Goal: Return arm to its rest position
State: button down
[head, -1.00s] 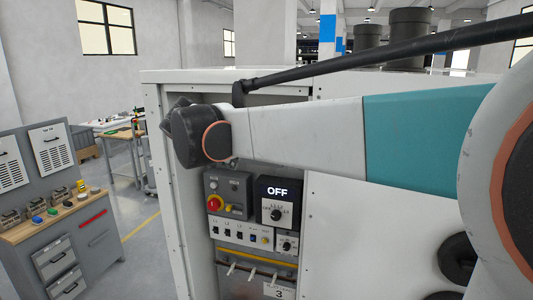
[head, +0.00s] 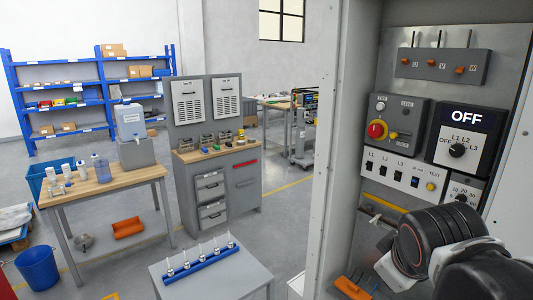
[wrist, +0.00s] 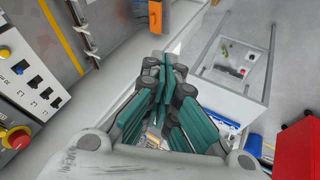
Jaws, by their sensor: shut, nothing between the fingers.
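My arm (head: 440,245) shows at the lower right of the head view, bent low in front of the open electrical cabinet (head: 330,150). My gripper (wrist: 160,72) shows in the wrist view with its teal fingers drawn together. Nothing is held between them. The gripper's fingers cannot be made out in the head view. In the wrist view the gripper hangs beside the cabinet's switch panel (wrist: 28,82), apart from it.
A small table with a blue rack (head: 203,262) stands left of the cabinet. Behind are a grey drawer bench (head: 230,185), a wooden table (head: 105,188) and blue shelves (head: 95,85). Some floor between them is clear.

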jog(key=s+a+f+m+y+b, duration=0.1)
jog(key=s+a+f+m+b, duration=0.1)
jog(key=f, duration=0.5)
jog(key=s+a+f+m+y+b, duration=0.1)
jog(key=s+f+m+b, duration=0.2)
jog(key=f, duration=0.4)
jog(key=shift+s+a+f+m+b, duration=0.15)
jog(key=shift+s+a+m+b, duration=0.3)
jog(key=shift+b, duration=0.65)
